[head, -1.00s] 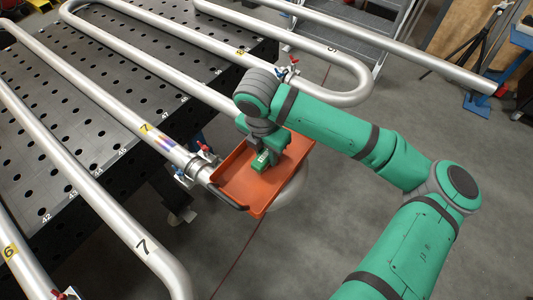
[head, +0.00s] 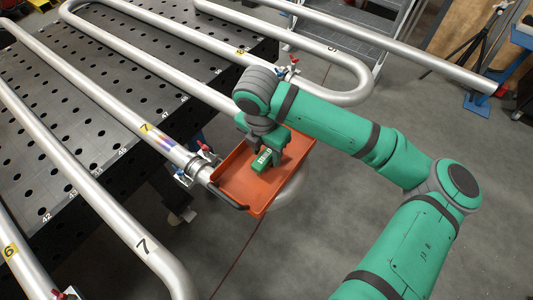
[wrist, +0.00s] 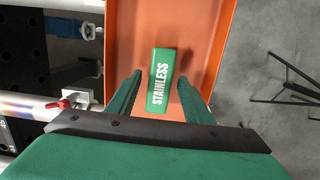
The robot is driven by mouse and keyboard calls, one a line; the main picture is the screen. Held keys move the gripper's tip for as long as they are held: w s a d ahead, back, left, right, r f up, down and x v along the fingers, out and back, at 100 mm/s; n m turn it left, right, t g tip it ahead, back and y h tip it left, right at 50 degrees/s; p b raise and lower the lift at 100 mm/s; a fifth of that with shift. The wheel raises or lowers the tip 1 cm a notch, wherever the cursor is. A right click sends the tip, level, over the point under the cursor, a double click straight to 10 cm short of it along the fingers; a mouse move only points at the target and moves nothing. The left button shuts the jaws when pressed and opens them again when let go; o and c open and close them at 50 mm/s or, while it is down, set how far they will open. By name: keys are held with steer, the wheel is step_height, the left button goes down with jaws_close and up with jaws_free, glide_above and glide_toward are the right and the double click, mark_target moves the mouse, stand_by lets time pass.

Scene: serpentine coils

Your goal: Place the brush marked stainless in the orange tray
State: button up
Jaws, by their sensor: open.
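The green brush marked STAINLESS (wrist: 160,82) lies in the orange tray (wrist: 205,30). In the head view the brush (head: 263,160) also shows on the floor of the tray (head: 231,177), partly hidden by my gripper. In the wrist view my gripper (wrist: 160,85) is open, with its two green fingers spread apart on either side of the brush's near end. A gap shows between each finger and the brush. The fingertips in the head view are close above the brush.
Steel serpentine pipes (head: 105,120) run over a black perforated table (head: 60,170) on the left. A red-handled clamp (head: 205,149) sits beside the tray. The tray has a black handle (head: 228,198).

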mark_target(263, 158)
step_height(263, 158, up, 11)
steer(key=s, duration=0.1)
steer(key=shift+a, duration=0.4)
stand_by(0.3)
